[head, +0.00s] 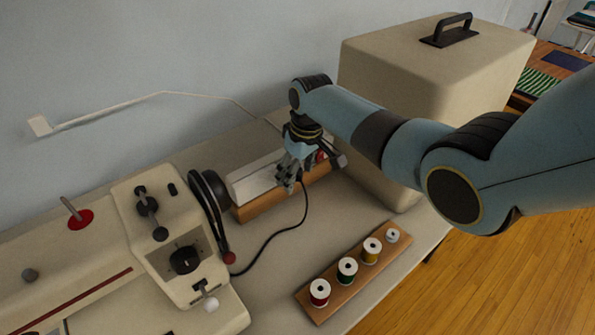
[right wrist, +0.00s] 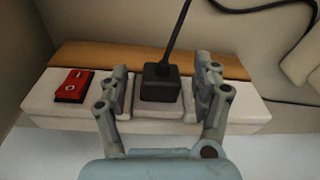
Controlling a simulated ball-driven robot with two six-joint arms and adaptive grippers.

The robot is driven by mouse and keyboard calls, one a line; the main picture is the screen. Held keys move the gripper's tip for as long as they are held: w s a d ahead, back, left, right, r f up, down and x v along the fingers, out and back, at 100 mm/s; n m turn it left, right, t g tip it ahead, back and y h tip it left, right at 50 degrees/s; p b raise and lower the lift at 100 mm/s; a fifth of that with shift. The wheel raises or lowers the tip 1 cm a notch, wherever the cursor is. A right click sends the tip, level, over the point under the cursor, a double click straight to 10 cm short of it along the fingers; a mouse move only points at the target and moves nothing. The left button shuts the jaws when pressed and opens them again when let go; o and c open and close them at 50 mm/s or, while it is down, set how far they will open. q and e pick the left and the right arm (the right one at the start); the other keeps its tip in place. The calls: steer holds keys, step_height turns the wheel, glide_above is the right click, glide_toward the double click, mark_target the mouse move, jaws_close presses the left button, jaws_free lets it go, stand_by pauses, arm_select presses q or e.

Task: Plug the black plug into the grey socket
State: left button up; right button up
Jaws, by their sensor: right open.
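The black plug (right wrist: 161,84) stands upright on the grey socket (right wrist: 158,110), in the middle of a white power strip (right wrist: 60,104). No gap shows between plug and socket; its pins are hidden. My right gripper (right wrist: 161,88) is open, one finger on each side of the plug, with a gap on both sides. In the head view my right gripper (head: 289,182) is over the power strip (head: 252,182) and hides the plug. The black cord (head: 279,232) runs from there towards the sewing machine. My left gripper is not in view.
The sewing machine (head: 150,250) stands at the left. A large beige case (head: 400,85) stands behind and right of my right gripper. A wooden rack (head: 327,304) with several thread spools lies in front. The strip has a red switch (right wrist: 73,86) and a wooden board (right wrist: 110,54) alongside.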

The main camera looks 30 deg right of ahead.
steer(key=shift+r, duration=0.1)
step_height(320, 180, up, 12)
steer(key=s, duration=0.1)
steer(key=shift+s+d, duration=0.35)
steer(key=shift+f, duration=0.2)
